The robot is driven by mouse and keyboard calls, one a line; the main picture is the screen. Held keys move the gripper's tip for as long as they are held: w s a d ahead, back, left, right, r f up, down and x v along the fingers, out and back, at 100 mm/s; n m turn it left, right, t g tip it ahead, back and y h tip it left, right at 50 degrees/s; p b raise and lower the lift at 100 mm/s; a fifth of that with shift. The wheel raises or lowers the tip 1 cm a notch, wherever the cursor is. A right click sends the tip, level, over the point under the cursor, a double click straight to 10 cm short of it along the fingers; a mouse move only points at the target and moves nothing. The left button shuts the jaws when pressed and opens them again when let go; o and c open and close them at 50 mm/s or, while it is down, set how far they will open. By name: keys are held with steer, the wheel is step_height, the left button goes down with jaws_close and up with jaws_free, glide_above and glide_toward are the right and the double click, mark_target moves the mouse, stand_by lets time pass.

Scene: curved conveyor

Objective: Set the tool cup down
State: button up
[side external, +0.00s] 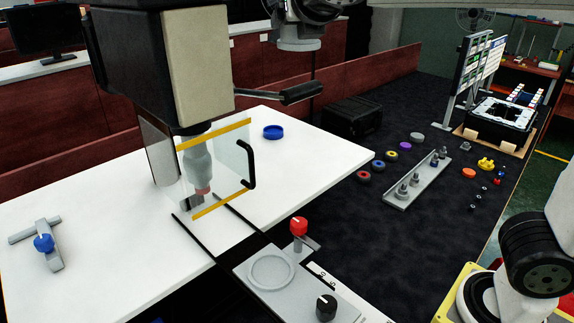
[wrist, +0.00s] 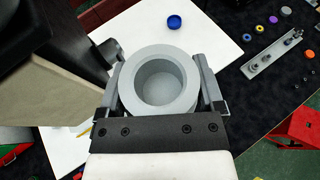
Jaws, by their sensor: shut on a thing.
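The tool cup (wrist: 139,92) is a grey round cup with a thick rim and a hollow middle. In the wrist view I look down into it, and it looks empty. My gripper (wrist: 160,78) is shut on the cup, with one grey finger against each side. The cup is in the air, above the level of the white table. In the side view, a grey cylinder (side external: 299,33) at the top middle, under a dark wrist, appears to be this cup. The gripper fingers are hard to make out there.
A tall machine (side external: 200,60) with a clear guard (side external: 228,160) and lever stands close by. The white table (side external: 325,150) carries a blue round cap (side external: 273,132) and a blue-knobbed fixture (side external: 45,243). A grey rail (side external: 415,183) and several coloured discs lie on dark matting.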

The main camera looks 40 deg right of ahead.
steer(key=d+m+g+h, duration=0.4)
steer(key=d+m, duration=0.1)
steer(key=d, duration=1.6)
step_height(320, 180, down, 26)
steer(key=shift+w, duration=0.15)
steer(key=shift+w+d+f, duration=0.65)
steer(key=shift+w+f, duration=0.9)
steer(key=shift+w, duration=0.6)
steer(key=shift+w+d+f, duration=0.7)
steer(key=shift+w+f, duration=0.85)
steer(key=shift+w, duration=0.6)
steer(key=shift+w+d+f, duration=0.65)
steer(key=shift+w+f, duration=0.9)
steer(key=shift+w, duration=0.6)
steer(key=shift+f, duration=0.1)
